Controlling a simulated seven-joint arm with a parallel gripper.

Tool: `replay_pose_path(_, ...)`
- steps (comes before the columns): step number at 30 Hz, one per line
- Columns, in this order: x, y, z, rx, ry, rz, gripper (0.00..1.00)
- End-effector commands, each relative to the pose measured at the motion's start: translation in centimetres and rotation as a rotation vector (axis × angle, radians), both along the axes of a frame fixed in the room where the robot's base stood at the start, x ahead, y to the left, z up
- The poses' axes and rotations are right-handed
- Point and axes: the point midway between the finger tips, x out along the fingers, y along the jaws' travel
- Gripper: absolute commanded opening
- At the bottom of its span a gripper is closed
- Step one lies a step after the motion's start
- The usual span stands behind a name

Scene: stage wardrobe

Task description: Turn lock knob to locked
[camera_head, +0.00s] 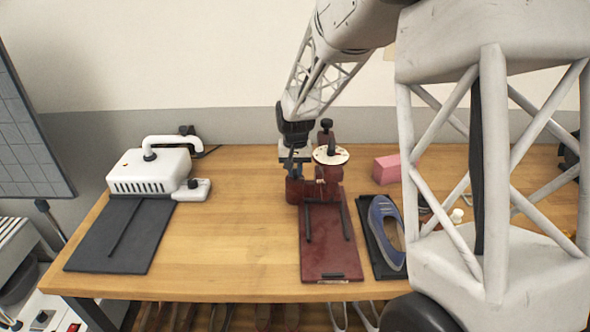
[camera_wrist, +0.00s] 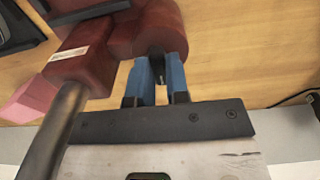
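A dark red press-like device (camera_head: 331,245) stands on the table right of the middle, with a white disc and black knobs on top. My gripper (camera_head: 293,172) points down at the left side of its upright part. In the wrist view, its two blue fingers (camera_wrist: 159,78) reach to a rounded dark red part (camera_wrist: 148,32), with a small gap between them. A small dark piece (camera_wrist: 158,66) shows in that gap; I cannot tell whether the fingers grip it. I cannot make out which part is the lock knob or how it is set.
A white machine (camera_head: 150,172) with a dark mat (camera_head: 120,235) stands at the left. The wooden table between mat and device is clear.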

Motion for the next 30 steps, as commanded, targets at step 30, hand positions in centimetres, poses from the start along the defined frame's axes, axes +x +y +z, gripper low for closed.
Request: replay_pose_path(30, 0.01, 0.00, 0.05, 0.000, -0.001, -0.402, 0.00)
